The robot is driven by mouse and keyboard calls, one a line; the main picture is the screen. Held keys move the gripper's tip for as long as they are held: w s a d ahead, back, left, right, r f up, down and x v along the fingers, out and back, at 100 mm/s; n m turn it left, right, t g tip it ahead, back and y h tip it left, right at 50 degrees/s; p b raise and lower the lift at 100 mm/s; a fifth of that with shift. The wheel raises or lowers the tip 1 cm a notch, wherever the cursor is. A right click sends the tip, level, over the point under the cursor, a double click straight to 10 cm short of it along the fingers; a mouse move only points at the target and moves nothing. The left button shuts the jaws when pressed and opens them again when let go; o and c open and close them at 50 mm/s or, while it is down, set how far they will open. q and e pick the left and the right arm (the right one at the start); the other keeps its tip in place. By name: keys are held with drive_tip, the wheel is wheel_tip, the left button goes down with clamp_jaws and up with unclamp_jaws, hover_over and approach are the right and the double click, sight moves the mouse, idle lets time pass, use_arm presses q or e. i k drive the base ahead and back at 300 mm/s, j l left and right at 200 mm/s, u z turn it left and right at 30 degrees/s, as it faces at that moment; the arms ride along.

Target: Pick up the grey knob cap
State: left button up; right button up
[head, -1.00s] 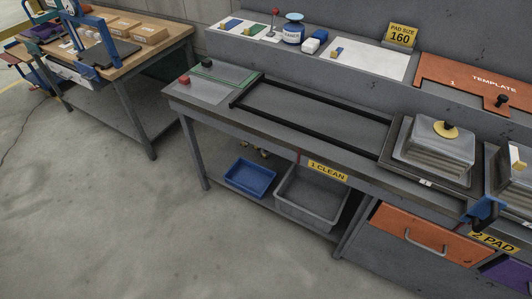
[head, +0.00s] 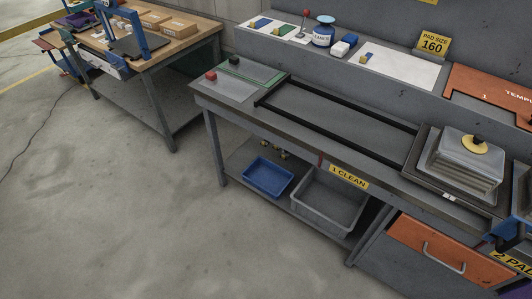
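I cannot make out a grey knob cap for certain. A stepped grey block (head: 462,170) sits at the right of the grey bench (head: 225,103). Small brassy parts (head: 277,151) lie on the lower shelf behind the blue bin, too small to tell apart.
Black rails (head: 340,111) run along the bench. A blue bin (head: 268,178) and a grey bin (head: 328,202) stand on the lower shelf. A wooden-topped table (head: 185,38) with boxes stands at the left. The concrete floor (head: 130,230) in front is clear.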

sight(287, 154)
drive_tip(key=i+j+u, duration=0.15)
drive_tip(key=u, duration=0.25)
drive_tip(key=i+j+u, duration=0.1)
drive_tip(key=u, duration=0.3)
drive_tip(key=i+u, duration=0.4)
drive_tip(key=i, duration=2.15)
drive_tip(key=i+j+z, duration=0.1)
drive_tip(key=i+z, duration=0.2)
drive_tip(key=i, duration=0.15)
drive_tip(key=i+j+z, duration=0.2)
drive_tip(key=i+z, duration=0.15)
drive_tip(key=i+j+z, duration=0.3)
drive_tip(key=i, duration=0.2)
